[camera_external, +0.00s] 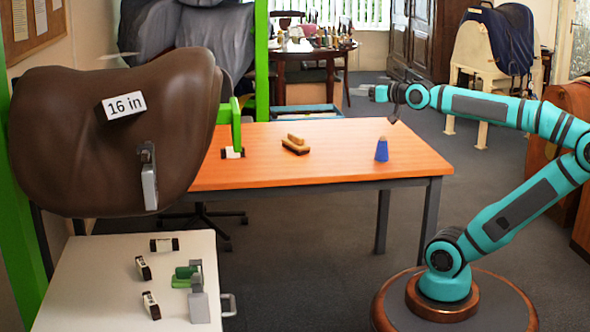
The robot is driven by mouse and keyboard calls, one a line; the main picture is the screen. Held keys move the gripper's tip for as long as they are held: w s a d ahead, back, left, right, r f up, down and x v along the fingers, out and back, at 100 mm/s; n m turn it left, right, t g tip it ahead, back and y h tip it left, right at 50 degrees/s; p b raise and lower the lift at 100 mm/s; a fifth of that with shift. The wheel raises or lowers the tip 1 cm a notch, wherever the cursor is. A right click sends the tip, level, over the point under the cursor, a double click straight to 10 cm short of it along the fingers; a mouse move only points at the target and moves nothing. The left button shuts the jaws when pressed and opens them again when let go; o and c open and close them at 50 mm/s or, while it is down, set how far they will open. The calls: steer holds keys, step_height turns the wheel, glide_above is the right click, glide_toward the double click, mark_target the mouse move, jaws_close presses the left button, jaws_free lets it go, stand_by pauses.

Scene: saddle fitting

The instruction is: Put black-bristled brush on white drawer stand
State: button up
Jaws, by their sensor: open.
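A tan wooden brush-like block (296,145) lies on the orange table left of its middle. Its bristle colour is too small to tell, so I cannot be sure it is the black-bristled brush. The white drawer stand (85,290) is at the lower left, with a drawer handle on its right side. Several small black-and-cream items lie on its top, one of them near its back edge (164,244); a similar one (232,154) lies on the orange table. My gripper (358,91) is open and empty, raised above the table's far right, apart from everything.
A blue cone-like object (381,150) stands on the orange table (340,165). A green-and-grey clamp-like tool (190,280) is on the stand. A brown saddle (110,150) marked "16 in" overhangs the stand's back. A green post (262,60) rises behind the table.

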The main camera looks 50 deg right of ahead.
steer(key=w+d+f+m+g+h, duration=0.1)
steer(key=w+d+f, duration=0.25)
steer(key=w, duration=0.45)
steer(key=w+d+f+m+g+h, duration=0.1)
steer(key=w+d+f, duration=0.2)
steer(key=w+f, duration=0.35)
steer(key=m+g+h, duration=0.2)
steer(key=g+h, duration=0.1)
glide_toward(297, 135)
steer(key=x, duration=0.5)
steer(key=shift+w+d, duration=0.1)
steer(key=shift+a+x, duration=0.1)
steer(key=shift+x, duration=1.3)
steer(key=shift+a+x, duration=0.15)
steer(key=shift+x, duration=1.2)
steer(key=shift+f+t, duration=0.1)
steer(key=shift+t, duration=0.2)
jaws_close()
